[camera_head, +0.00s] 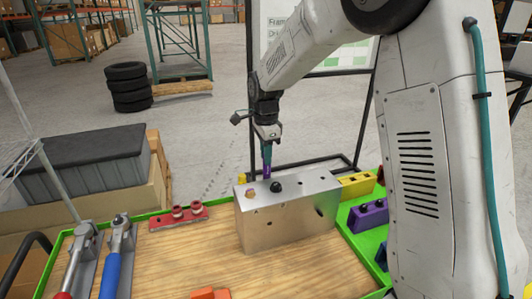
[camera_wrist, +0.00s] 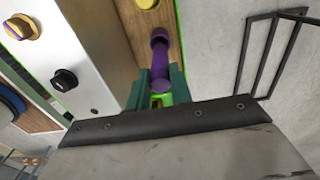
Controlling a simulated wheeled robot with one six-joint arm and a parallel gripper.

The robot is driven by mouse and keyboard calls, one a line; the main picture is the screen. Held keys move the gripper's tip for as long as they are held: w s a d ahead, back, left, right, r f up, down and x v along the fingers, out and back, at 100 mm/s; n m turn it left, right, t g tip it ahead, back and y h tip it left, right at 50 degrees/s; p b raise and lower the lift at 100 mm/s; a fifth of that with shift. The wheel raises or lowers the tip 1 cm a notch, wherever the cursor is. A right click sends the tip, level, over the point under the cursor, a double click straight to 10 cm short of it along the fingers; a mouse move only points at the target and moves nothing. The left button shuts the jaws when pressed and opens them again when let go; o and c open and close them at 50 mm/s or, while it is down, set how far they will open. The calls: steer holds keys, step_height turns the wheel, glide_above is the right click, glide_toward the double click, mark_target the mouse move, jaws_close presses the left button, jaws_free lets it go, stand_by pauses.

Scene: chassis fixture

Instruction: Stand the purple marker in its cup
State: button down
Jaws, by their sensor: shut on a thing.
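My gripper (camera_head: 267,153) is shut on the purple marker (camera_head: 266,171), which hangs roughly upright below the teal fingers. In the head view its lower end shows just above the back edge of the metal block; I cannot tell whether it touches anything. In the wrist view the purple marker (camera_wrist: 159,50) sits between the two teal fingers (camera_wrist: 158,76) and points away from the camera over the wooden strip. No cup shows clearly in the head view.
The metal block (camera_head: 290,217) with holes and a black knob (camera_head: 275,187) stands on the wooden table (camera_head: 190,255). A red holder (camera_head: 178,217) and clamps (camera_head: 118,255) are left. A purple block (camera_head: 368,215) and a yellow block (camera_head: 357,185) are right.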

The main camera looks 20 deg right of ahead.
mark_target(266, 168)
steer(key=shift+f, duration=2.85)
steer(key=c, duration=1.2)
jaws_free()
steer(key=shift+o, duration=0.2)
steer(key=shift+r, duration=0.15)
steer(key=shift+r, duration=4.4)
